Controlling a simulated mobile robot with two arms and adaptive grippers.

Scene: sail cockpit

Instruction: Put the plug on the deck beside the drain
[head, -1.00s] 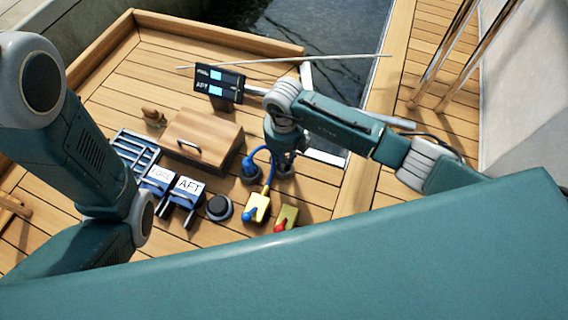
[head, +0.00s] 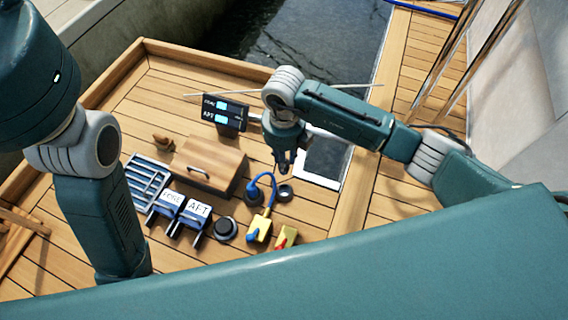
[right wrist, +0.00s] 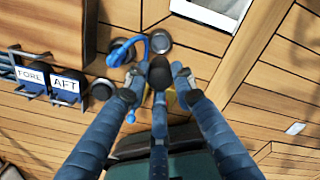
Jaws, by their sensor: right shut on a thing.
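My right gripper (head: 285,166) is shut on the plug and hangs over the deck (head: 318,222). In the right wrist view the plug (right wrist: 159,72) is a dark rounded piece between the fingertips. In the head view it is too small to make out. The drain (head: 285,192) is a dark ring set in the deck, just below the gripper in the picture. It also shows in the right wrist view (right wrist: 160,41), beyond the plug and apart from it. My left arm comes in at the left, but its gripper is out of view.
A blue hose (head: 268,178) curves beside the drain to a yellow valve block (head: 260,227). A second block with a red handle (head: 285,238), a black round knob (head: 226,228), FORE and AFT switches (head: 198,214) and a wooden box (head: 208,165) stand nearby. Deck right of the drain is bare.

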